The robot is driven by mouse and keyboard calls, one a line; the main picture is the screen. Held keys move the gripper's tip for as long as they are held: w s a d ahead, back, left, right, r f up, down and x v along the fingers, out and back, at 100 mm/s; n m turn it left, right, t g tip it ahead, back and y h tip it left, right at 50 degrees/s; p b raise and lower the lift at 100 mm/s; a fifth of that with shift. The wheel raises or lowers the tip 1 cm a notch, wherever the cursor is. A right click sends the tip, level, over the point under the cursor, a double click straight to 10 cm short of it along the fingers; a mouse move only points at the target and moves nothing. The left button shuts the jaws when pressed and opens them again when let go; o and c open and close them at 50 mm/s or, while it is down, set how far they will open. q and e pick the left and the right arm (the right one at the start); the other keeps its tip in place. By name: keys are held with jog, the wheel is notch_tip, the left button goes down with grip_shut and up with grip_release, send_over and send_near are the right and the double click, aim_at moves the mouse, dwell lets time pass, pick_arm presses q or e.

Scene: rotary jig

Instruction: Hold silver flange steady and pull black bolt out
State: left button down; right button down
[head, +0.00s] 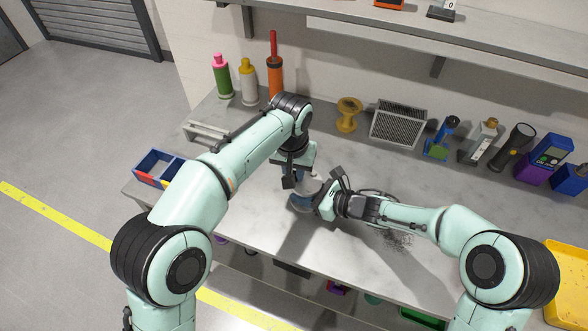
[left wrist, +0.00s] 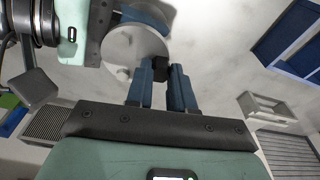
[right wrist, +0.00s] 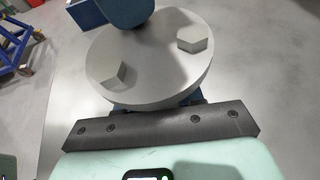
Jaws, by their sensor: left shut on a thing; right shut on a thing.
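The silver flange (right wrist: 150,62) is a round grey disc with two grey hex heads on its face in the right wrist view. It also shows in the left wrist view (left wrist: 128,45). My right gripper (head: 322,203) is shut on the flange; its fingertips are mostly hidden by the disc in the right wrist view. My left gripper (left wrist: 160,80) is shut on the black bolt (left wrist: 149,66), a small dark piece between its blue fingertips at the disc's edge. I cannot tell how far the bolt sits in the flange.
A blue part (head: 301,204) shows below the flange. Bottles (head: 222,80), a yellow spool (head: 348,114), a mesh box (head: 398,124) and several tools line the back of the bench. A blue bin (head: 157,168) stands at the left edge. The bench front is mostly clear.

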pick_arm(q)
jog(key=shift+r, duration=0.15)
pick_arm(e)
jog(key=shift+s+d+f, duration=0.1)
jog(key=shift+d+f, duration=0.15)
jog(key=shift+f, duration=0.3)
pick_arm(q)
jog(key=shift+r, duration=3.6)
pick_arm(e)
jog(key=c, duration=0.6)
grip_release()
jog(key=v, duration=0.7)
jog(key=r+v, duration=0.1)
jog(key=v, duration=0.3)
jog(key=shift+s+d+r, duration=0.15)
jog(key=shift+d+r, duration=0.05)
jog(key=shift+d, duration=0.1)
